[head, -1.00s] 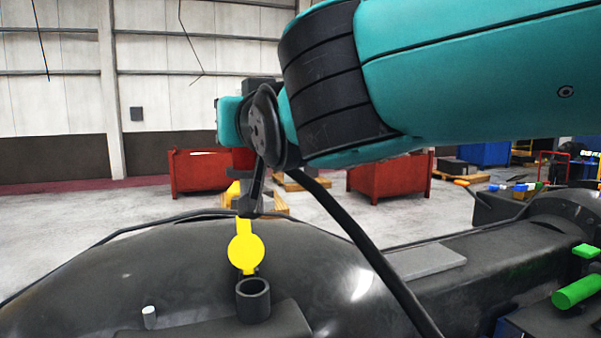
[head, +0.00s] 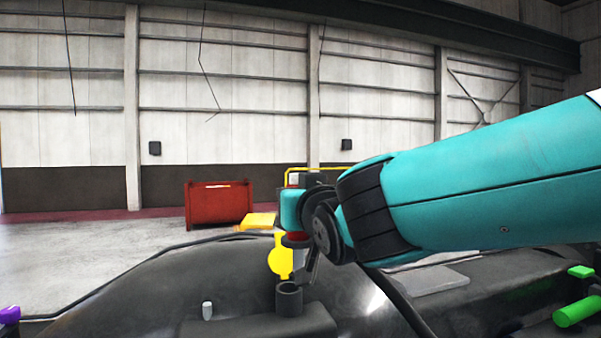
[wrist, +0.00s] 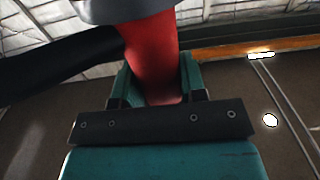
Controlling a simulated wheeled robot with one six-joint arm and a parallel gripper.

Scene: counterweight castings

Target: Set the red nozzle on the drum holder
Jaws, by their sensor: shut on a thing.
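My gripper (head: 294,222), small in the head view, is at the end of my teal arm. It is shut on the red nozzle (wrist: 150,52), which stands between the teal jaws in the wrist view. In the head view only a small red part of the nozzle (head: 297,236) shows, above a dark ring. A black open-topped cup (head: 289,299), seemingly the drum holder, stands on the dark casting below and appears empty. The nozzle shows above the cup in the picture, apart from it; their difference in depth is hard to tell.
A yellow disc (head: 281,262) shows just behind the cup. A small pale peg (head: 207,310) stands to its left. A green cylinder (head: 577,311) lies at the right and a purple piece (head: 9,315) at the left edge. A red bin (head: 218,204) stands on the floor behind.

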